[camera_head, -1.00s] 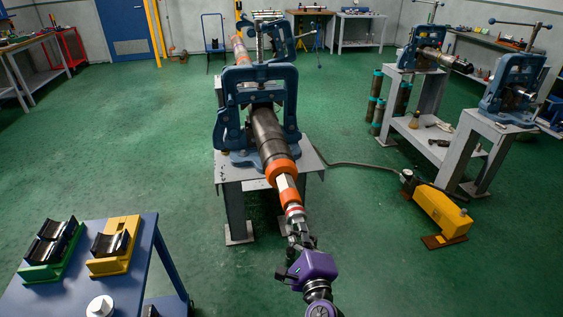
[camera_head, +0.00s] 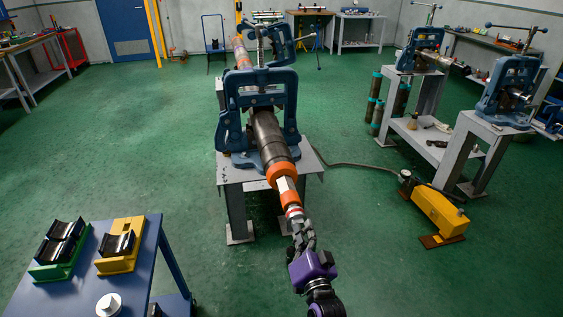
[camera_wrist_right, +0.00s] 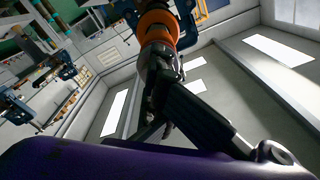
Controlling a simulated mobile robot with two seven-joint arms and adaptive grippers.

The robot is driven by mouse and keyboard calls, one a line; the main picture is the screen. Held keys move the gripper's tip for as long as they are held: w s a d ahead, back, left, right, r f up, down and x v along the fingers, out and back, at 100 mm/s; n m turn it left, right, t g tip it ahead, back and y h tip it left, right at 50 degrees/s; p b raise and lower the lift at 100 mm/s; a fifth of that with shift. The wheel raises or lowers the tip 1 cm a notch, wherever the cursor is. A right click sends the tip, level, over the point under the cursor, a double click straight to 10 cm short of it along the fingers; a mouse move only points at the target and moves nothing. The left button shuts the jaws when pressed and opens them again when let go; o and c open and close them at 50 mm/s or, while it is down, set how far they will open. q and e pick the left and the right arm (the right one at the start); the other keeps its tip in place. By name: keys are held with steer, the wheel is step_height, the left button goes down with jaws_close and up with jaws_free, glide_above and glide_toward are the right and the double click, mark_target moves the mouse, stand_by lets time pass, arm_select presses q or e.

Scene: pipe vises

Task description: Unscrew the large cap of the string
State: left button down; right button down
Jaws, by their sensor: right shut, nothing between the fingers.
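The string (camera_head: 268,135) is a long dark pipe held in a blue vise (camera_head: 290,100), its near end sloping toward me. Near that end is a large orange cap-like collar (camera_head: 281,174), then a pale section (camera_head: 287,190) and a small red-and-white end piece (camera_head: 294,212). My right gripper (camera_head: 300,226) is shut and empty at the string's near tip; I cannot tell whether it touches. In the right wrist view an orange part (camera_wrist_right: 158,28) shows just beyond the dark fingers (camera_wrist_right: 165,85), which hide the end. My left gripper is out of view.
A blue table (camera_head: 140,255) at lower left bears a yellow cradle (camera_head: 117,262), a green cradle (camera_head: 48,268) and a pale round piece (camera_head: 108,304). A yellow pump (camera_head: 440,210) stands on the floor at right, near more vise stands (camera_head: 470,155).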

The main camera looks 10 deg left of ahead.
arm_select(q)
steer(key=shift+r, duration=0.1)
arm_select(e)
steer(key=shift+f+n, duration=0.15)
steer(key=shift+n, duration=0.25)
